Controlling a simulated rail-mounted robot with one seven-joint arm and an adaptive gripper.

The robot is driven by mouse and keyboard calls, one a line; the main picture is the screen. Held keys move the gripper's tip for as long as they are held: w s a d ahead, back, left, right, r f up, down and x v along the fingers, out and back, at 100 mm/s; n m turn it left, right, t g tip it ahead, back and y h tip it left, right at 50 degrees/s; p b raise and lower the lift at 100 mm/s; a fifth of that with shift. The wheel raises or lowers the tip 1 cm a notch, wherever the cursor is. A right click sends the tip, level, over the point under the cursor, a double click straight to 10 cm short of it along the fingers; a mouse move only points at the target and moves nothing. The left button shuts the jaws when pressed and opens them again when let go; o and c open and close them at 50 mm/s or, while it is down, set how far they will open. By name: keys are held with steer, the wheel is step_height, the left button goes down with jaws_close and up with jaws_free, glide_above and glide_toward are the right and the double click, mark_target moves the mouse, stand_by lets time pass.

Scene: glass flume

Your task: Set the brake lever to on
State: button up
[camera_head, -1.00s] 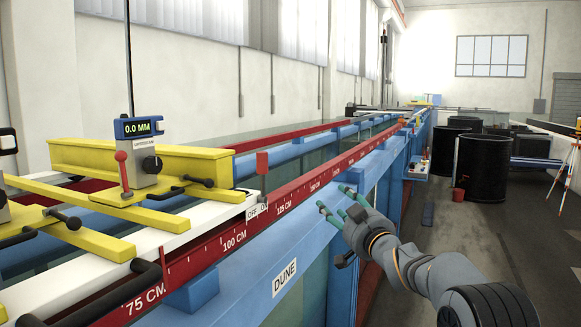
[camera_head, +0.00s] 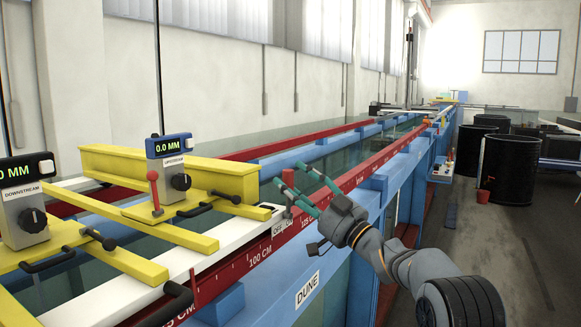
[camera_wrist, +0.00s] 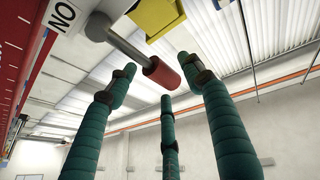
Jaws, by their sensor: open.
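The brake lever, with a red grip (camera_head: 289,208), stands on the white rail end by the small OFF/ON label (camera_head: 282,229). In the wrist view its red grip (camera_wrist: 162,73) and grey shaft (camera_wrist: 128,45) show beside part of the label (camera_wrist: 62,14). My gripper (camera_head: 296,179) has teal fingers and is open. It is at the lever, with the fingers spread around and near the red grip, and holds nothing. Whether a finger touches the grip I cannot tell. Which mark the lever points to is unclear.
A yellow carriage beam (camera_head: 165,172) and the UPSTREAM gauge (camera_head: 168,165), with its own red-knobbed lever (camera_head: 154,188), stand to the left. The red scale rail (camera_head: 345,180) runs along the blue flume. Black tanks (camera_head: 508,168) stand on the floor at right.

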steer(key=shift+p+x, duration=0.3)
steer(key=shift+x, duration=0.55)
steer(key=shift+c, duration=1.4)
jaws_close()
